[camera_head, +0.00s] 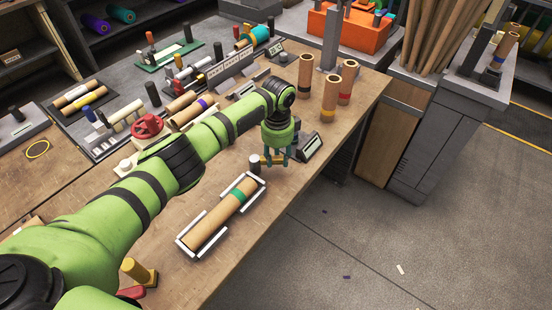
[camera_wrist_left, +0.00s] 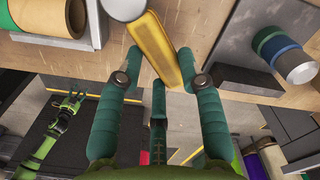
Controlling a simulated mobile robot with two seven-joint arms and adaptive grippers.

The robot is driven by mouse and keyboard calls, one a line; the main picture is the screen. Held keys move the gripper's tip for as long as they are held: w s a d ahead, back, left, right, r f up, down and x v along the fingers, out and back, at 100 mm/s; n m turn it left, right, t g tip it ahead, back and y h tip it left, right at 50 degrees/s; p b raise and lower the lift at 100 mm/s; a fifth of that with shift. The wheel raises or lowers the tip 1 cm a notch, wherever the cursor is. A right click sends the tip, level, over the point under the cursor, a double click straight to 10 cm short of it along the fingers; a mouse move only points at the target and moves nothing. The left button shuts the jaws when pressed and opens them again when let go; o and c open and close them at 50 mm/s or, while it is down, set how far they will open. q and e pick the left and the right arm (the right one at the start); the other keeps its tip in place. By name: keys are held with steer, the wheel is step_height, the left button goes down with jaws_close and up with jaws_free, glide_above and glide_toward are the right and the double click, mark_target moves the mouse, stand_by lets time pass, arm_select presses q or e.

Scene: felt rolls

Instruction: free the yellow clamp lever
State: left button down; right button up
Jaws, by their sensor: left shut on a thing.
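The yellow clamp lever (camera_wrist_left: 165,50) runs between the two teal fingers of my left gripper (camera_wrist_left: 158,68) in the left wrist view. In the head view the lever (camera_head: 267,160) is a short yellow-tan bar, partly covered by the fingers of my left gripper (camera_head: 276,158). The gripper is shut on the lever, close above the bench near its front edge.
A small grey display (camera_head: 311,146) stands right beside the left gripper. Several upright cardboard tubes (camera_head: 329,97) stand behind it. A red knob (camera_head: 148,127) and racks of rolls lie behind my left arm. The bench's front edge is close; open floor (camera_head: 390,235) lies beyond.

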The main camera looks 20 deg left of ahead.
arm_select(q)
steer(key=w+n, duration=0.1)
steer(key=n, duration=0.2)
steer(key=shift+w+a+b, duration=0.3)
steer(key=shift+w+b, duration=0.05)
steer(key=shift+w, duration=0.05)
steer(key=shift+w+a+n, duration=0.15)
steer(key=shift+w+n, duration=0.05)
steer(key=shift+n, duration=0.5)
steer(key=shift+a, duration=0.1)
steer(key=c, duration=0.8)
jaws_free()
steer(key=shift+w, duration=0.1)
steer(key=shift+r, duration=0.2)
step_height(320, 180, up, 12)
steer(key=shift+f, duration=0.15)
